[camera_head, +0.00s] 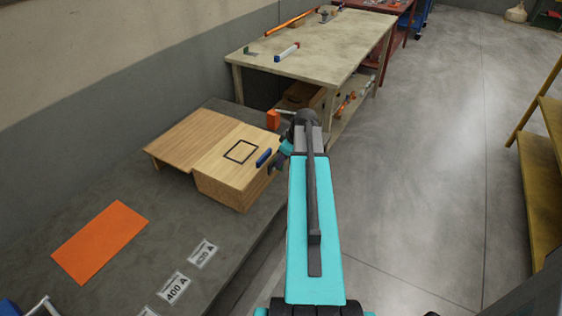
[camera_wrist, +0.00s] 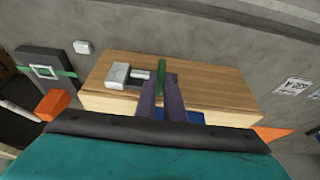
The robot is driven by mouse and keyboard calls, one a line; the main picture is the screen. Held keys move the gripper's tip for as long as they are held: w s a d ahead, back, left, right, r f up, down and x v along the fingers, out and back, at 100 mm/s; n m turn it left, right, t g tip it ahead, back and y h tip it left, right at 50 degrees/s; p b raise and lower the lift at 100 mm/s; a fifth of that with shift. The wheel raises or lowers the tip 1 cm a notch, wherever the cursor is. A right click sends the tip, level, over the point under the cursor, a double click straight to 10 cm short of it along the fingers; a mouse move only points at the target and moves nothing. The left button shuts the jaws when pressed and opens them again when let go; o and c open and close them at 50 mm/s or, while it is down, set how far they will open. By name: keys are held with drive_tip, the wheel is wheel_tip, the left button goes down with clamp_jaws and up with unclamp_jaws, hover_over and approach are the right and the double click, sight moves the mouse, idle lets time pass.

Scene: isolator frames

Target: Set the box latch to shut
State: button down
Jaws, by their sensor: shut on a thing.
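The wooden box (camera_head: 228,180) stands on the grey bench in the head view, with a black square outline on top and a blue handle (camera_head: 264,157) near its right edge. In the wrist view its wooden face (camera_wrist: 215,85) carries a grey metal latch with a block (camera_wrist: 118,75) and a short bolt. A green latch handle (camera_wrist: 161,68) stands up beside the bolt. My gripper (camera_wrist: 161,82) is shut on this green handle, its two dark fingers on either side. In the head view my gripper (camera_head: 281,160) is at the box's right side, and my arm partly hides it.
A flat wooden panel (camera_head: 190,137) adjoins the box at the left. An orange block (camera_head: 273,119) is close behind my gripper. An orange sheet (camera_head: 100,242) and printed labels (camera_head: 173,288) lie on the bench.

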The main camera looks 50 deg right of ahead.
drive_tip(key=shift+s, duration=0.1)
idle(0.6)
drive_tip(key=shift+w+d+b, duration=0.2)
drive_tip(key=shift+d+b, duration=0.05)
drive_tip(key=shift+d, duration=0.6)
drive_tip(key=shift+w+d+b, duration=0.15)
drive_tip(key=shift+d+b, duration=0.05)
drive_tip(key=shift+d, duration=0.6)
drive_tip(key=c, duration=1.9)
unclamp_jaws()
drive_tip(key=shift+o, duration=0.3)
drive_tip(key=shift+r, duration=0.1)
